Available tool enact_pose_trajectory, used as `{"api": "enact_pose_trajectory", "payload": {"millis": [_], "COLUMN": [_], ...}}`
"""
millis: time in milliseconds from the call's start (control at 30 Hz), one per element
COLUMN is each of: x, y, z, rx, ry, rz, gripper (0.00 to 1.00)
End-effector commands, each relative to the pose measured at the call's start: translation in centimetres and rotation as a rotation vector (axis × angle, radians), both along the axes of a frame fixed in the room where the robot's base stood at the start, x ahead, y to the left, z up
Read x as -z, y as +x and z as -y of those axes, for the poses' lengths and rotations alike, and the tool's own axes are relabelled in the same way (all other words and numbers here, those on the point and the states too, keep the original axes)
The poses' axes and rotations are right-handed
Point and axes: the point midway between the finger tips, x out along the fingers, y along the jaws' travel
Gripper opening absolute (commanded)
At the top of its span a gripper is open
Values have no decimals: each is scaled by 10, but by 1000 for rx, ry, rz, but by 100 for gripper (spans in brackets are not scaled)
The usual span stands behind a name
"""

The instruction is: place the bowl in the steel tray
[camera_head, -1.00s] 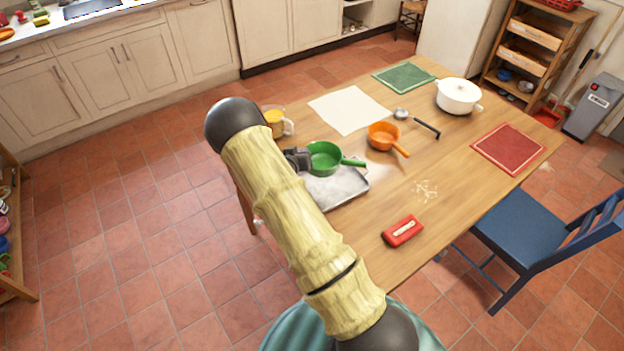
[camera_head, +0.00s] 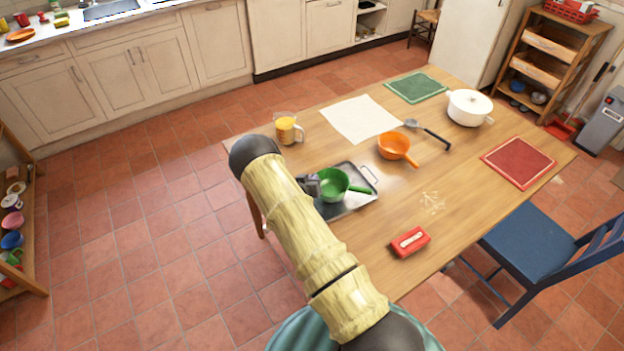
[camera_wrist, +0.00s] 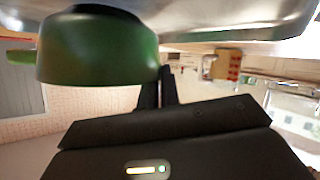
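The green bowl (camera_head: 333,186), a pan-like bowl with a straight green handle, is upright over the steel tray (camera_head: 352,205), inside its outline. My gripper (camera_head: 312,185) is at the bowl's left rim, opposite the handle. In the wrist view, which is upside down, the bowl (camera_wrist: 100,50) fills the upper left and the tray (camera_wrist: 245,22) is beside its base. The dark fingers (camera_wrist: 157,88) are close together at the bowl's rim and look shut on its wall. Whether the base touches the tray is hard to tell.
An orange pan (camera_head: 394,146) and a ladle (camera_head: 430,132) lie behind the tray. A measuring jug (camera_head: 287,130) stands behind left, and a red box (camera_head: 410,242) in front right.

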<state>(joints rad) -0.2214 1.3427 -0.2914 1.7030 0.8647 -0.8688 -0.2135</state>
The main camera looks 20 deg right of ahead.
Motion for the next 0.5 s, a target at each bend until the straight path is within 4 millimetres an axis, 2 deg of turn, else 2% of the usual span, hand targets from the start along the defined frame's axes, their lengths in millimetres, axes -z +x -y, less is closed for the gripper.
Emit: {"api": "enact_pose_trajectory", "payload": {"millis": [367, 500], "x": [5, 5], "y": [1, 0], "z": [0, 0], "rx": [-1, 0], "ry": [-2, -1], "rz": [2, 1], "gripper": [0, 25]}}
